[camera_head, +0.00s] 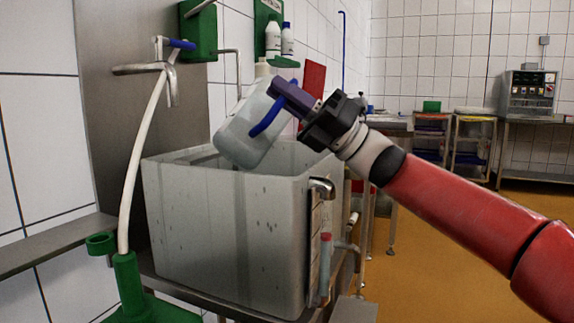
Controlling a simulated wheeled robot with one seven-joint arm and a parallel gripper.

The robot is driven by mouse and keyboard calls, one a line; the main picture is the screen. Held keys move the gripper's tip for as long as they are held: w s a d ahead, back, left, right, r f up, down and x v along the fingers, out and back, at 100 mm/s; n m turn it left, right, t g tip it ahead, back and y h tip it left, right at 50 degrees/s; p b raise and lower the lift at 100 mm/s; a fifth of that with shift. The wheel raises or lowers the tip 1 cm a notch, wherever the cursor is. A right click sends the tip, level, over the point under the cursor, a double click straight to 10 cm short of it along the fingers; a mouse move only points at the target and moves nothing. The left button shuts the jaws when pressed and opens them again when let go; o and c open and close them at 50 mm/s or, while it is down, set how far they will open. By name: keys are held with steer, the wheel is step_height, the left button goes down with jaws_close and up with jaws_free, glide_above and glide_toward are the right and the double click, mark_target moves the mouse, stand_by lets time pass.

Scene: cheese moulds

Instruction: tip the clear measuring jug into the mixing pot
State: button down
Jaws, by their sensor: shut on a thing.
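The clear measuring jug (240,137) is pale and see-through with a blue handle (268,120). It is tilted, with its lower left end over the open top of the large grey-white mixing pot (205,225). My gripper (290,97) is shut on the jug near the top of its handle, above the pot's back right part. The fingertips are partly hidden against the handle. I cannot see any liquid leaving the jug, and the inside of the pot is mostly hidden by its front wall.
A green stand with a white hose (135,165) is at the front left. A tap (322,187) and a thermometer-like tube (325,262) are on the pot's right side. White bottles (273,40) sit on a green wall holder behind. Open orange floor (430,270) lies to the right.

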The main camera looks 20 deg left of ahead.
steer(key=shift+w+m+t+y+b, duration=0.15)
steer(key=shift+m+t+y+b, duration=0.25)
steer(key=shift+m+b, duration=0.35)
